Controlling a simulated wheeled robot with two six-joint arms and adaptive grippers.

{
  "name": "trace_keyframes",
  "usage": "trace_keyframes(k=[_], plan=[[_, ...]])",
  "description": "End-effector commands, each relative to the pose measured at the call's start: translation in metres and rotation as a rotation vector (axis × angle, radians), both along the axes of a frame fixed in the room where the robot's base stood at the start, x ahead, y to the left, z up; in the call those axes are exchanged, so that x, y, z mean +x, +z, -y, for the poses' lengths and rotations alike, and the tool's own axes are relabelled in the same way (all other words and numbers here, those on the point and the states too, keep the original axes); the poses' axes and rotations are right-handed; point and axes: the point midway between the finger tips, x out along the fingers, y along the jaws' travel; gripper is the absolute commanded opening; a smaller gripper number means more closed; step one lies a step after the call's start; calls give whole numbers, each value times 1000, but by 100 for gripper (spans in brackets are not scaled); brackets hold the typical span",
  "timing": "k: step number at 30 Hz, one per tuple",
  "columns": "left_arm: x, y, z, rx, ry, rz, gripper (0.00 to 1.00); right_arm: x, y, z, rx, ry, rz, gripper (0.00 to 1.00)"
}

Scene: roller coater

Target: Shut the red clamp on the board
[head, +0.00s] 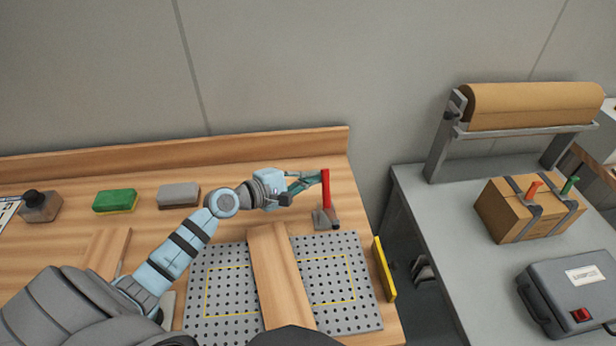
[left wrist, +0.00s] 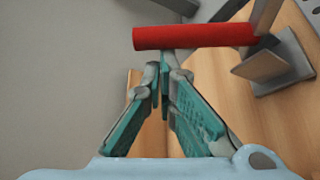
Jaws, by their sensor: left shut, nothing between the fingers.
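The red clamp has a red handle (head: 326,190) that stands upright above its grey metal base (head: 327,219), at the back edge of the perforated grey board (head: 340,262). A wooden plank (head: 275,265) lies across the board. My left gripper (head: 319,177) is shut and empty, with its fingertips at the left side of the handle's upper part. In the left wrist view the red handle (left wrist: 195,37) runs across just beyond the closed fingertips (left wrist: 163,66); whether they touch it I cannot tell. The clamp base (left wrist: 275,68) shows at the right there. My right gripper is out of view.
A green-yellow sponge (head: 115,201), a grey block (head: 178,194) and a dark-knobbed block (head: 40,206) lie left on the wooden bench. A yellow bar (head: 384,268) is at its right edge. A grey table with a paper roll (head: 535,105), box (head: 528,212) and case (head: 570,295) stands right.

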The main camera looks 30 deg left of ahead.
Motion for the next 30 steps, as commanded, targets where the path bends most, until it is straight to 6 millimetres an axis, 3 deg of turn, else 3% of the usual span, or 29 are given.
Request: trace_keyframes(k=[15,30], plan=[[-30,4,22,276,1,367,0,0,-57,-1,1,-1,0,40],[-43,9,32,322,-1,428,0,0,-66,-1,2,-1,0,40]])
